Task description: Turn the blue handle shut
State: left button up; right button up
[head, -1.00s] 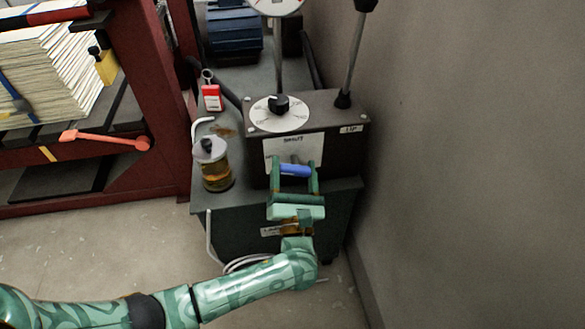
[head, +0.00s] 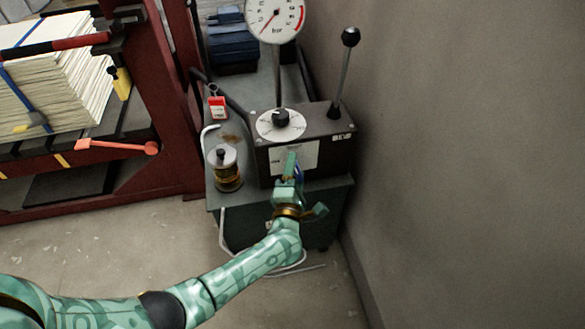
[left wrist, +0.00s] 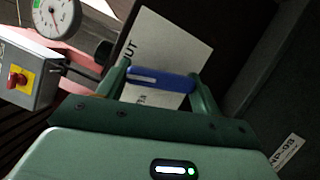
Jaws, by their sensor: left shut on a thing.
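In the head view, my left gripper (head: 291,165) is seen edge-on and covers most of the handle. Only a sliver of the blue handle (head: 298,172) shows there, standing roughly upright. My right gripper is not in view.
The control box (head: 335,150) carries a white dial with a black knob (head: 281,117) and a black-knobbed lever (head: 343,75). A pressure gauge (head: 275,18) rises behind. A grey wall (head: 460,160) bounds the right.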

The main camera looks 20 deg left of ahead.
pick_arm(q)
jog(key=shift+s+d+r+m+g+p, duration=0.1)
jog(key=shift+r+m+g+p, duration=0.15)
jog(key=shift+m+p, duration=0.45)
jog(key=shift+f+m+g+h+p, duration=0.25)
jog(key=shift+m+g+h+p, duration=0.1)
jog(key=shift+m+p, duration=0.45)
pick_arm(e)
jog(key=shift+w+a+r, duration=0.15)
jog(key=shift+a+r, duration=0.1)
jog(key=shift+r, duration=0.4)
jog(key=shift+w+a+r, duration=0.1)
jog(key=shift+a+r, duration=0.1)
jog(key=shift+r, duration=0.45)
pick_arm(q)
jog(key=shift+f, duration=0.1)
jog(key=o, duration=1)
jog(key=shift+d, duration=0.1)
